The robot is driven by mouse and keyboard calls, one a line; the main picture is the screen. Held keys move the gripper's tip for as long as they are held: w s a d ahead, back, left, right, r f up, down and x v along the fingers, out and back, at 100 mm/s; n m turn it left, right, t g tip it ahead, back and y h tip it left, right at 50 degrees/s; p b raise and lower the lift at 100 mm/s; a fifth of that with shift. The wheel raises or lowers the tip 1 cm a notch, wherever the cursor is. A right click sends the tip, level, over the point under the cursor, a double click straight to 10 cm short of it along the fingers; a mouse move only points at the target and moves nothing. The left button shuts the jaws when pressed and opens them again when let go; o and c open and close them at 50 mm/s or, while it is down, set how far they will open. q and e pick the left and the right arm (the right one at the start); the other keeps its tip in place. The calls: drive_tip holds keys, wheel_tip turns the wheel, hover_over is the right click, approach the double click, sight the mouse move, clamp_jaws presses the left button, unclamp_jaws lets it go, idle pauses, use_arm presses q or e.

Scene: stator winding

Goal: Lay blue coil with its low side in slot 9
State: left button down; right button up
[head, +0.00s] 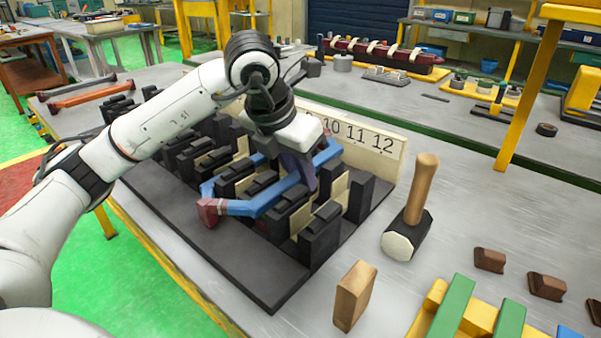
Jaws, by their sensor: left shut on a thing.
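The blue coil (254,206) has dark red ends and lies slanted across the black slotted stator block (255,275). Its near red end (208,211) hangs at the front left of the slot rows, and its far end is partly covered by my arm. My left gripper (303,172) reaches down from above and is shut on the coil's right part. The number board (375,140) behind the block shows 10, 11 and 12; the lower numbers, 9 among them, are hidden by my wrist. I cannot tell whether the coil touches the slots. My right gripper is out of view.
A mallet (409,228) stands on its head at the right of the block, near a wooden block (354,296). Small brown pieces (489,260) and a yellow and green rack (455,305) are at the lower right. Red and dark bars (82,94) lie at the far left.

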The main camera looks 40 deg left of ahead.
use_arm(q)
drive_tip(key=shift+s+f, duration=0.2)
drive_tip(key=shift+f, duration=0.35)
drive_tip(key=c, duration=1.5)
unclamp_jaws()
drive_tip(key=shift+w, duration=0.2)
drive_tip(key=shift+r, duration=0.4)
drive_tip(key=shift+r+p, duration=0.6)
wheel_tip(320, 180, up, 8)
drive_tip(key=p, duration=0.6)
drive_tip(key=shift+f, duration=0.2)
